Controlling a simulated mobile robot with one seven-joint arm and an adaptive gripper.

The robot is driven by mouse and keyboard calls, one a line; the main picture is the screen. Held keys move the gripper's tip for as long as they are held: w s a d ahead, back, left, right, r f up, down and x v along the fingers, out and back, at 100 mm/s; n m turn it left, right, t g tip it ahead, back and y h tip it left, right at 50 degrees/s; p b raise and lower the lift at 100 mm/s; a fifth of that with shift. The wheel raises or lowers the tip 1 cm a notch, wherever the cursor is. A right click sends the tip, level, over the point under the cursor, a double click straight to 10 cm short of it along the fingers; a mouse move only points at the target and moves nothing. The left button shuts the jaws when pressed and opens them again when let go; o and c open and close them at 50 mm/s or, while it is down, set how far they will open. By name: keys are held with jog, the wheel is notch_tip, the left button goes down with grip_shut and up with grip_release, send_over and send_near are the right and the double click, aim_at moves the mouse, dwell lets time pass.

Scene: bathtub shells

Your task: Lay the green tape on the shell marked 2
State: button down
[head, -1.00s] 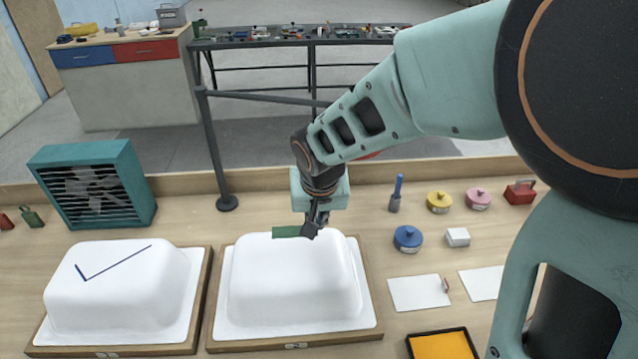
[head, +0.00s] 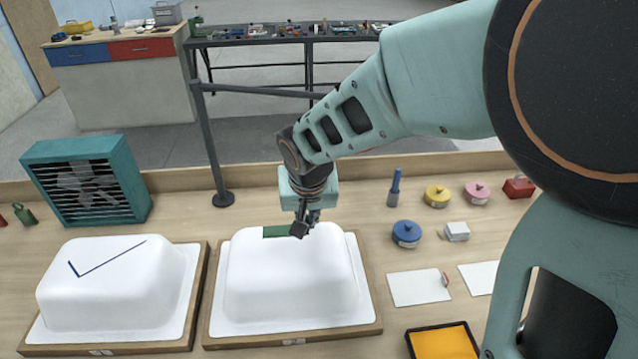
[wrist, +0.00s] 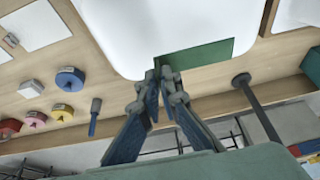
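The green tape (head: 277,232) is a short, flat strip at the far top edge of the right white shell (head: 285,275). My gripper (head: 302,228) is at the strip's right end in the head view. In the wrist view my gripper (wrist: 160,74) has its fingertips close together at one end of the green tape (wrist: 205,55), shut on it. The strip overlaps the shell's edge; whether it touches the surface I cannot tell. The left white shell (head: 110,285) bears a blue angled line. Small marks on the shells' wooden boards are too small to read.
A teal fan box (head: 85,185) stands behind the left shell. A dark post (head: 212,150) rises behind the shells. To the right are a blue tin (head: 406,234), a white block (head: 457,231), white cards (head: 418,288) and an orange-filled tray (head: 443,343).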

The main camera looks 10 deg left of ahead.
aim_at(308, 234)
jog(key=shift+f+b, duration=2.45)
jog(key=shift+f, duration=0.4)
jog(key=shift+f+b, duration=0.2)
jog(key=shift+b, duration=0.2)
jog(key=c, duration=2.6)
grip_release()
jog(key=o, duration=0.5)
jog(key=shift+o, duration=0.7)
jog(key=o, duration=0.4)
jog(key=shift+c, duration=0.2)
jog(key=shift+r+p, duration=2.35)
jog(key=shift+r, duration=1.2)
